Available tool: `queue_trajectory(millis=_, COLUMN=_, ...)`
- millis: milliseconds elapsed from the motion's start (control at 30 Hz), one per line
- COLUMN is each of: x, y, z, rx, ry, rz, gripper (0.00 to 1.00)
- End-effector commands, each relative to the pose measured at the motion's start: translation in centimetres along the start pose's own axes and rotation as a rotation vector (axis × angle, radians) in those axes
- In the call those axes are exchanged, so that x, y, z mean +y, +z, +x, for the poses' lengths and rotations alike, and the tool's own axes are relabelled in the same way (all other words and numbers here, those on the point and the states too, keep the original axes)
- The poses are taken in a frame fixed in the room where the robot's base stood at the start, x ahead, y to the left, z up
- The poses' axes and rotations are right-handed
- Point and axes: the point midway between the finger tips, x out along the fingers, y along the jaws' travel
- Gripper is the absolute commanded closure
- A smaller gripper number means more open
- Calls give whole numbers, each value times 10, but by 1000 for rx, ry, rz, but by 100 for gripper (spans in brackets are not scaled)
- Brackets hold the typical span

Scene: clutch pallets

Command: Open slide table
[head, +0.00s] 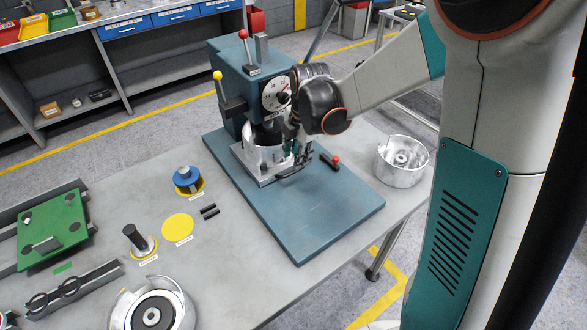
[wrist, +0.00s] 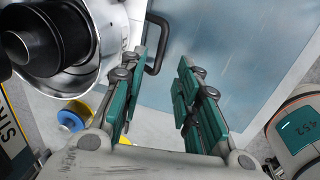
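The slide table (head: 266,176) is a grey metal plate under the teal press (head: 228,85). A silver clutch housing (head: 256,157) sits on it, below the black press ram. A dark loop handle (head: 292,172) sticks out at the table's front; it also shows in the wrist view (wrist: 159,48). My gripper (head: 297,150) hangs just above the handle, pointing down. In the wrist view my gripper (wrist: 162,62) has its teal fingers apart, with the handle close beside the left fingertip. I cannot tell whether they touch. Nothing is held.
The blue base plate (head: 315,205) is clear in front of the press. A red-knobbed lever (head: 332,160) lies to the right, then a silver drum (head: 401,160). A blue-topped part (head: 187,179), yellow disc (head: 178,228) and green pallet (head: 54,229) are left on the workbench.

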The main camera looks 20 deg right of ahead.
Motion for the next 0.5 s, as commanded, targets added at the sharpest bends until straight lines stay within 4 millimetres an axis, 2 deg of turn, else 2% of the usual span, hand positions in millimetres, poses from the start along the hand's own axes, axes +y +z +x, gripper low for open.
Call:
queue_trajectory(millis=33, x=0, y=0, z=13, rx=0, ry=0, rz=0, gripper=70)
queue_trajectory(millis=200, x=0, y=0, z=41, rx=0, ry=0, rz=0, gripper=70)
queue_trajectory(millis=333, x=0, y=0, z=56, rx=0, ry=0, rz=0, gripper=70)
queue_trajectory(millis=500, x=0, y=0, z=64, rx=0, ry=0, rz=0, gripper=70)
